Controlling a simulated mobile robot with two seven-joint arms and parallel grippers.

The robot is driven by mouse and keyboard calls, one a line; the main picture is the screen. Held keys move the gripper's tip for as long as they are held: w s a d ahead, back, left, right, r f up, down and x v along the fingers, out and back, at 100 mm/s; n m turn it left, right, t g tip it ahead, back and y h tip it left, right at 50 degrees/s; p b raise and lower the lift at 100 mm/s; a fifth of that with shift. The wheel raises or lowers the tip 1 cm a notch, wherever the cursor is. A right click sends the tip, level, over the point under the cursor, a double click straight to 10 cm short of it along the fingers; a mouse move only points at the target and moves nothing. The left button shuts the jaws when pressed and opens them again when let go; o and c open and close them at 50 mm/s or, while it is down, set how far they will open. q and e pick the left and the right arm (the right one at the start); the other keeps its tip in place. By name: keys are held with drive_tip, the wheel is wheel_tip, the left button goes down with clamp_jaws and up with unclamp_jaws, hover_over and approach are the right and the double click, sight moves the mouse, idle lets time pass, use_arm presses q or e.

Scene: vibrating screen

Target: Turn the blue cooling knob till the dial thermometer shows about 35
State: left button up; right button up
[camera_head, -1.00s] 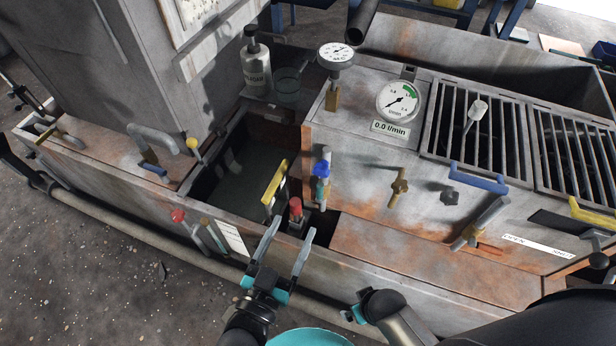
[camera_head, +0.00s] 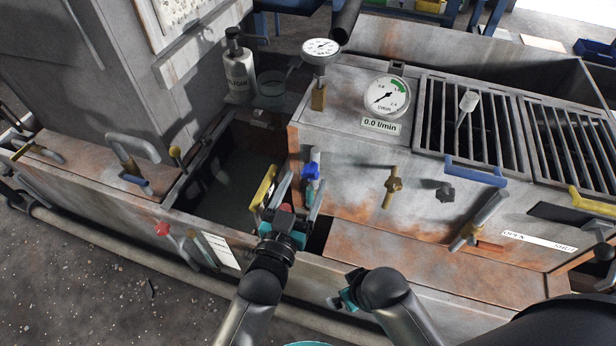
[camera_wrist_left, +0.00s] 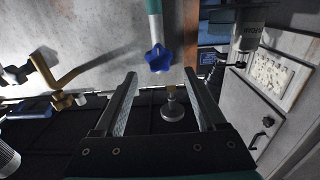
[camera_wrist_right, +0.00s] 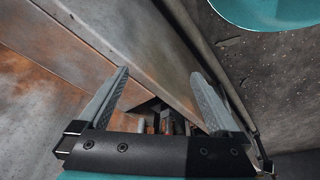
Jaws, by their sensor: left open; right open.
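The blue cooling knob (camera_head: 310,170) sits on a pipe at the left end of the machine's front face. It also shows in the left wrist view (camera_wrist_left: 158,58), ahead of the fingertips and apart from them. The dial thermometer (camera_head: 320,48) stands on a brass fitting at the back; its reading is too small to tell. My left gripper (camera_head: 294,190) is open just left of and below the knob, its fingers pointing up toward it. My right gripper (camera_wrist_right: 162,88) is open and empty beside the rusty wall; in the head view it is mostly hidden by its arm.
A yellow lever (camera_head: 263,187) stands close left of my left gripper. A flow gauge (camera_head: 387,96) shows 0.0 l/min. A brass valve (camera_head: 393,185) and a dark knob (camera_head: 445,193) are to the right. A red knob (camera_head: 285,208) lies partly behind my left gripper.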

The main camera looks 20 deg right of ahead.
sight(309, 173)
use_arm(q)
drive_tip(key=shift+b+x, duration=0.55)
drive_tip(key=shift+x, duration=1.15)
use_arm(e)
drive_tip(key=shift+w+a+r+t, duration=0.15)
drive_tip(key=shift+w+r, duration=0.1)
drive_tip(key=shift+r, duration=0.5)
drive_tip(key=shift+w+d+r+t, duration=0.1)
drive_tip(key=shift+w+r+t, duration=0.1)
drive_tip(key=shift+r, duration=0.5)
use_arm(q)
clamp_jaws()
